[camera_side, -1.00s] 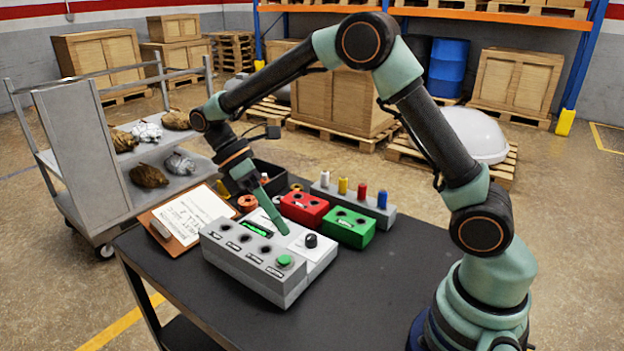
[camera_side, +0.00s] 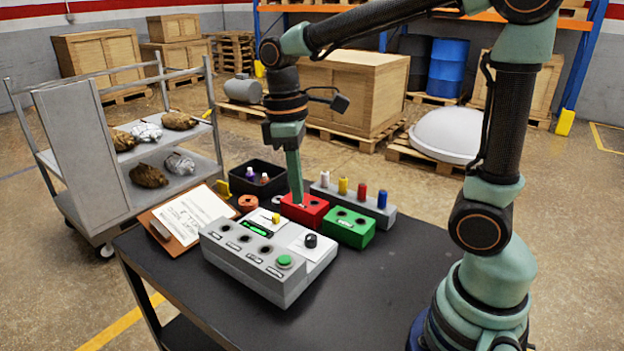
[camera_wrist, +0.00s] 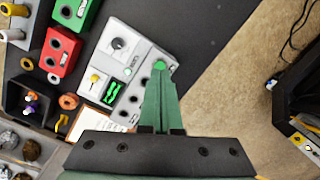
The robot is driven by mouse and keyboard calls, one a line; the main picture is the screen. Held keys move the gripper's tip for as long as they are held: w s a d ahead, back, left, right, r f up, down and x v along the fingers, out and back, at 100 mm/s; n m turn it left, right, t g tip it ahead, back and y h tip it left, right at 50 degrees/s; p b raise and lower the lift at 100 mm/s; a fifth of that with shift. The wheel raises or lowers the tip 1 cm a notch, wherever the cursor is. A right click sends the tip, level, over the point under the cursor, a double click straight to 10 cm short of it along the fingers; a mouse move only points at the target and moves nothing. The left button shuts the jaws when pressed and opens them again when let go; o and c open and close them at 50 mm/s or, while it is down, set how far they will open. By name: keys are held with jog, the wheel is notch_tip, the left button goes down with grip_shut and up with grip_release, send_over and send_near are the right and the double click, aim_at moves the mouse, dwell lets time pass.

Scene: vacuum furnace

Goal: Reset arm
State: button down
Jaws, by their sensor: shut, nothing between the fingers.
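My gripper (camera_side: 297,201) points straight down with its fingers together and empty. In the side view its tips overlap the top of the red block (camera_side: 304,210); I cannot tell if they touch it. The grey control box (camera_side: 255,262) lies on the dark table, with a green button (camera_side: 285,261), a black knob (camera_side: 311,240), a lit green display and a yellow part (camera_side: 276,218) on top. In the wrist view my gripper (camera_wrist: 160,68) also shows shut, its tips in front of the green button area of the control box (camera_wrist: 178,55).
A green block (camera_side: 348,228) and a grey rack with coloured pegs (camera_side: 325,193) stand beside the red block. A black bin (camera_side: 262,172), an orange ring (camera_side: 247,203) and a clipboard (camera_side: 186,217) lie behind and left. The table's front right is clear.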

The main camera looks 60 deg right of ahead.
jog(key=s+r+m+t, duration=0.1)
jog(key=m+t, duration=0.1)
jog(key=s+d+m+t, duration=0.1)
jog(key=m+t, duration=0.1)
jog(key=s+d+r+m+t, duration=0.1)
jog(key=t, duration=0.1)
jog(key=shift+s+d+r+m+t, duration=0.25)
jog(key=shift+s+r+m+t, duration=0.05)
jog(key=shift+m+t, duration=0.1)
jog(key=c, duration=1.5)
grip_release()
jog(key=shift+c, duration=0.2)
